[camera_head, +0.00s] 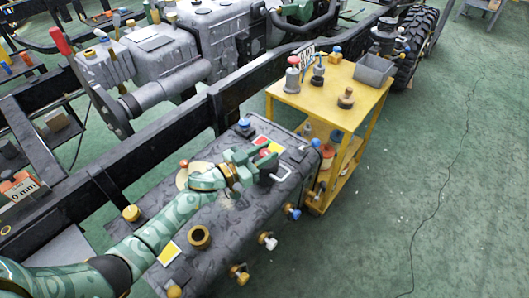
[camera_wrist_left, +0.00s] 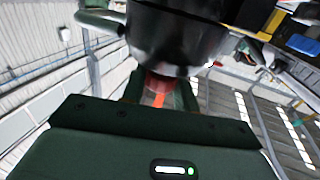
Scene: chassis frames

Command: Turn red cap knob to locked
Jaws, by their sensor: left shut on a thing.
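My left arm reaches in from the left over the grey tank (camera_head: 215,235) in the head view. My left gripper (camera_head: 262,157) is at the tank's far end, shut on the red cap knob (camera_head: 265,153). Only a small red part of the knob shows between the green fingers. In the left wrist view, red (camera_wrist_left: 157,82) shows between the fingers, below a large dark rounded body. The knob's exact angle is hidden. A red label (camera_head: 260,140) and a yellow label (camera_head: 275,148) lie on the tank beside the gripper. My right gripper is not in view.
A black chassis rail (camera_head: 150,135) runs along the tank's far side. A yellow cart (camera_head: 325,98) with a grey bin (camera_head: 374,70) stands just beyond the tank. Several coloured knobs and fittings stick out from the tank. The green floor (camera_head: 430,190) at right is clear.

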